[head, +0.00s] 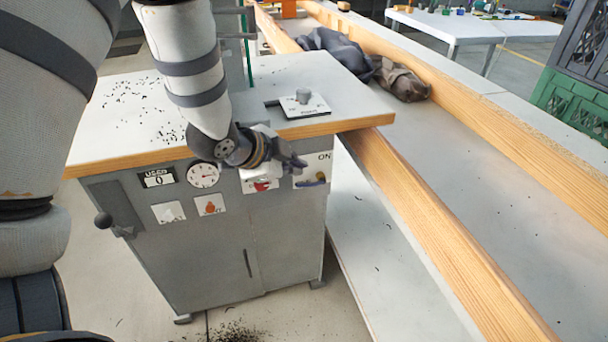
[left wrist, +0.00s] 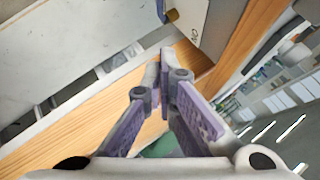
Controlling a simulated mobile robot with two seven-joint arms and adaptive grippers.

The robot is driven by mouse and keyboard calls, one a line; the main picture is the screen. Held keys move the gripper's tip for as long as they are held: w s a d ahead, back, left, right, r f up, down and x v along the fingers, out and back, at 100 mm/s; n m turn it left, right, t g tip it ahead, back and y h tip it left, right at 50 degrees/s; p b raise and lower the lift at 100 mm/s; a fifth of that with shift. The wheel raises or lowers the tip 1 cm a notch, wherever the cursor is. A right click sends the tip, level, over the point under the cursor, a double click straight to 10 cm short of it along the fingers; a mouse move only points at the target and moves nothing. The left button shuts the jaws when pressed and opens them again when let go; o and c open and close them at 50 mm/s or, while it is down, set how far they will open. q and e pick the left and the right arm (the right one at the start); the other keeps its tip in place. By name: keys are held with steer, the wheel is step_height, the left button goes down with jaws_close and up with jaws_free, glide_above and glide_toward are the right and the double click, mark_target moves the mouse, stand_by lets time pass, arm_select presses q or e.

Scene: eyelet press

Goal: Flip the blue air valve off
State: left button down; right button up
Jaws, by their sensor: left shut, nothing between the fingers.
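The blue air valve (head: 311,183) is on the front of the grey press cabinet, on a white plate marked ON at the upper right of the panel. Its blue lever looks roughly level, with a brassy part at its right end. My left gripper (head: 297,163) is shut and empty, just above and left of the valve in the head view, covering part of the plate. In the left wrist view the shut fingers (left wrist: 164,58) point towards the white ON plate (left wrist: 193,30). A small brassy and blue bit of the valve (left wrist: 170,15) shows past the fingertips. I cannot tell whether they touch it.
The panel also carries a gauge (head: 203,175), a counter (head: 158,178) and a red knob (head: 262,185) partly under my gripper. The wood-edged cabinet top (head: 140,100) overhangs the panel. A wooden-sided conveyor (head: 430,220) runs close on the right.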

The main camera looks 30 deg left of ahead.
arm_select(q)
steer(key=w+a+f+b, duration=0.1)
steer(key=w+f+b, duration=0.1)
steer(key=w+f, duration=0.5)
step_height(320, 180, down, 3)
steer(key=shift+w+a+b, duration=0.15)
steer(key=shift+a+b, duration=0.05)
steer(key=shift+b, duration=0.1)
arm_select(e)
steer(key=shift+g, duration=0.8)
steer(key=s+f, duration=0.3)
steer(key=s, duration=0.1)
steer(key=shift+a+f, duration=0.1)
steer(key=shift+f, duration=0.2)
